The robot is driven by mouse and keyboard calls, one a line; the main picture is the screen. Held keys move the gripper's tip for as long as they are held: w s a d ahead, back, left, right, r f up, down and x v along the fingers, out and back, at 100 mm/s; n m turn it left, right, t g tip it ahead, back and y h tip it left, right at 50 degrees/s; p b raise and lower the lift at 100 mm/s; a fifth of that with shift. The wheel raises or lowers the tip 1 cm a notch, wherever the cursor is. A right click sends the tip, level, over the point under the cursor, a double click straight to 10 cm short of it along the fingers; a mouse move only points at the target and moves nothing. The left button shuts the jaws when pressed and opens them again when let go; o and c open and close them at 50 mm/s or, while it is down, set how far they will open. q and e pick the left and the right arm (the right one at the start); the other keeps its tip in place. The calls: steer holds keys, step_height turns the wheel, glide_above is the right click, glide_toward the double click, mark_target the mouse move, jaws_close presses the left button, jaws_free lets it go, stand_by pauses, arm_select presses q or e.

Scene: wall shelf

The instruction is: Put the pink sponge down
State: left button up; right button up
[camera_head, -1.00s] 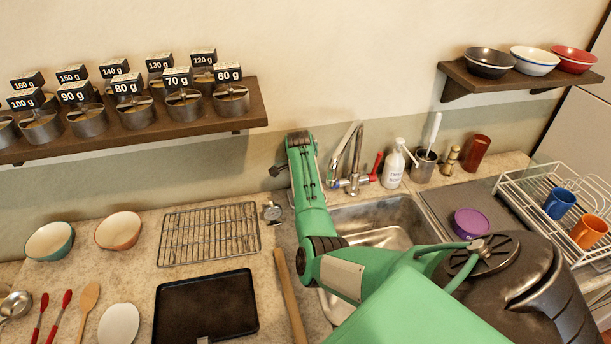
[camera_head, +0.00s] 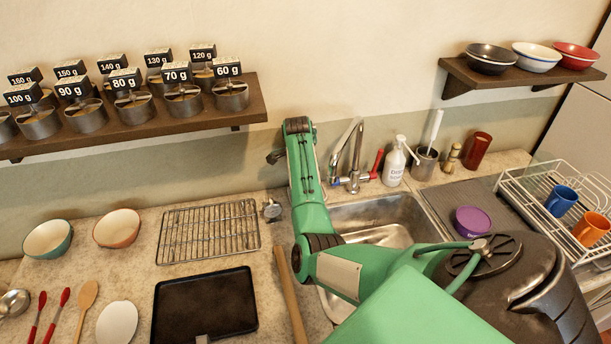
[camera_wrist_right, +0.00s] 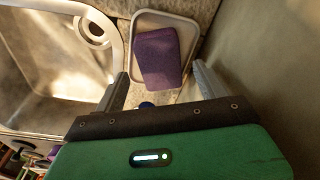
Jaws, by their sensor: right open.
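A sponge-like block (camera_wrist_right: 158,57), purple rather than pink in this light, lies in a small pale-rimmed dish (camera_wrist_right: 190,24) beside the sink in the right wrist view. My right gripper (camera_wrist_right: 160,72) is open, with one finger on either side of the picture of the block. I see no finger touching it; the exact gap in depth is hard to tell. In the head view my green right arm reaches towards the wall left of the tap, and its fingers and the block are hidden there. My left gripper is not in view.
The sink (camera_head: 385,215) lies right of my arm, with the tap (camera_head: 352,180) and a white soap bottle (camera_head: 394,162) behind it. A wire rack (camera_head: 210,231) and black tray (camera_head: 205,303) are on the left counter. A shelf (camera_head: 245,105) with weight-labelled canisters hangs above.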

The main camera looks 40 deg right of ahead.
step_height(320, 180, up, 8)
steer(key=a+b, duration=0.1)
steer(key=b, duration=0.1)
stand_by(0.6)
